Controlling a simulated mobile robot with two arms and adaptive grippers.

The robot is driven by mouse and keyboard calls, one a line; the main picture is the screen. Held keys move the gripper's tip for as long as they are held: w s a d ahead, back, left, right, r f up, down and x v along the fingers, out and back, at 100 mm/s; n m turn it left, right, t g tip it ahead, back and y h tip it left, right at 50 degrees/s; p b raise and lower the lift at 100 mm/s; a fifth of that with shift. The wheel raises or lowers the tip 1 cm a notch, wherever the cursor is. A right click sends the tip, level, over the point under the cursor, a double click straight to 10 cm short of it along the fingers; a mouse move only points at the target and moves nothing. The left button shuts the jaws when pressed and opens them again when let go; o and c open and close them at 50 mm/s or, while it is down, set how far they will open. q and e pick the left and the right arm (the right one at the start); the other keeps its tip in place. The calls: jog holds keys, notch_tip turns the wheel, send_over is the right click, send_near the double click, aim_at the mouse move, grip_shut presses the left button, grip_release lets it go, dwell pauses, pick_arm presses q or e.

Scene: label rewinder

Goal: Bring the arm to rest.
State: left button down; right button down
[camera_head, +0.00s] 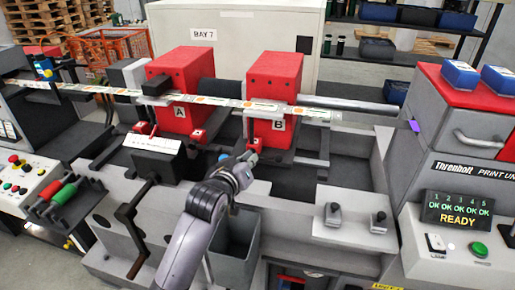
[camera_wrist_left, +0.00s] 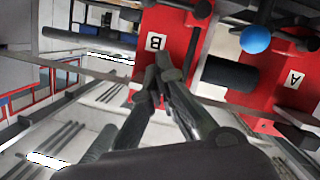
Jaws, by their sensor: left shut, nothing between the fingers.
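My left arm reaches up from the bottom of the head view, and its gripper (camera_head: 250,158) is at the lower front of the red block marked B (camera_head: 273,95). In the left wrist view the fingers (camera_wrist_left: 160,65) are together with nothing between them, and their tips lie just below the B label. I cannot tell whether they touch the block or the small red part by it. The red block marked A (camera_head: 180,90) stands to the left. My right gripper is not in view.
A printed label strip (camera_head: 215,101) crosses in front of both blocks. Two small clamps (camera_head: 333,214) sit on a ledge to the right. The print unit display (camera_head: 456,210) reads READY.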

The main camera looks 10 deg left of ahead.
pick_arm(q)
jog(key=shift+s, duration=0.1)
